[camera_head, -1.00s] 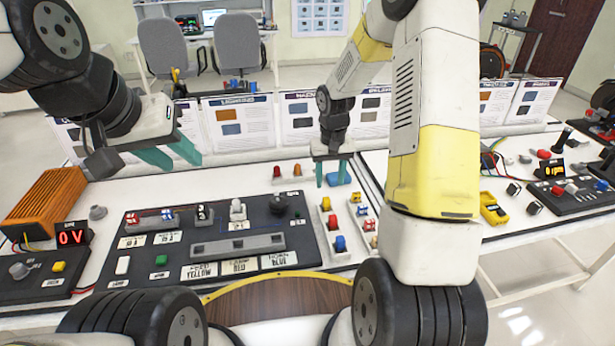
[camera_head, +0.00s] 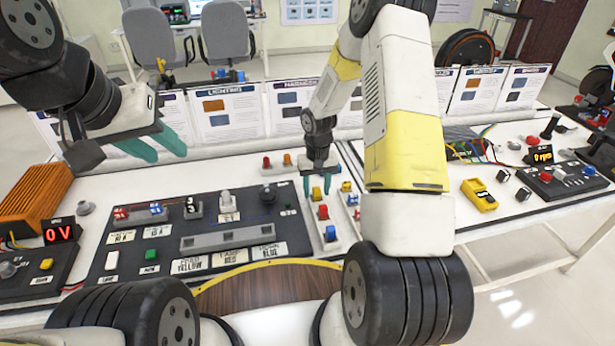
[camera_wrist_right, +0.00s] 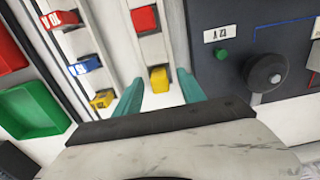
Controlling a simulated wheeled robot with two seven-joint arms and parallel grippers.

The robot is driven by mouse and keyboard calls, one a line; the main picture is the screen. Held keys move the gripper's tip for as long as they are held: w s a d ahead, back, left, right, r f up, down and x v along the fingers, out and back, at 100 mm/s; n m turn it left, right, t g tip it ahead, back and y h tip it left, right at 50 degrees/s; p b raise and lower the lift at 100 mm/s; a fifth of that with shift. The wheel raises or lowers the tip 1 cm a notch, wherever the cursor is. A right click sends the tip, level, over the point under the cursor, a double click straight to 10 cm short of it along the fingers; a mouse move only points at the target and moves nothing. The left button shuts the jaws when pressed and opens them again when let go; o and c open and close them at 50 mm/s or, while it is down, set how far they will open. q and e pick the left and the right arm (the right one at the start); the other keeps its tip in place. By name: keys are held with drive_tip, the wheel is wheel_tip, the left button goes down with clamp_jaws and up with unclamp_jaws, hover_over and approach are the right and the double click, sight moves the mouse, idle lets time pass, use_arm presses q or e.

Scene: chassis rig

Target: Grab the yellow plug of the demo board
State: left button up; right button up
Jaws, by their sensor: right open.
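The yellow plug (camera_head: 317,193) stands at the far end of a white strip, to the right of the dark demo board (camera_head: 150,268). A red plug (camera_head: 323,212) and a blue plug (camera_head: 330,233) are nearer in the same strip. My right gripper (camera_head: 317,182) is open at the yellow plug. In the right wrist view the yellow plug (camera_wrist_right: 159,79) lies between the two teal fingertips, with gaps on both sides. My left gripper (camera_head: 155,147) is open and empty, raised over the back left of the table.
A neighbouring strip holds another yellow piece (camera_wrist_right: 102,98), a blue-white one (camera_wrist_right: 84,66) and a red-white one (camera_wrist_right: 62,20). A black knob (camera_wrist_right: 265,72) is on the board right of my fingers. Green (camera_wrist_right: 35,108) and red bins stand left in the wrist view.

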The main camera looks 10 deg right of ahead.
clamp_jaws()
drive_tip(key=shift+r, duration=0.2)
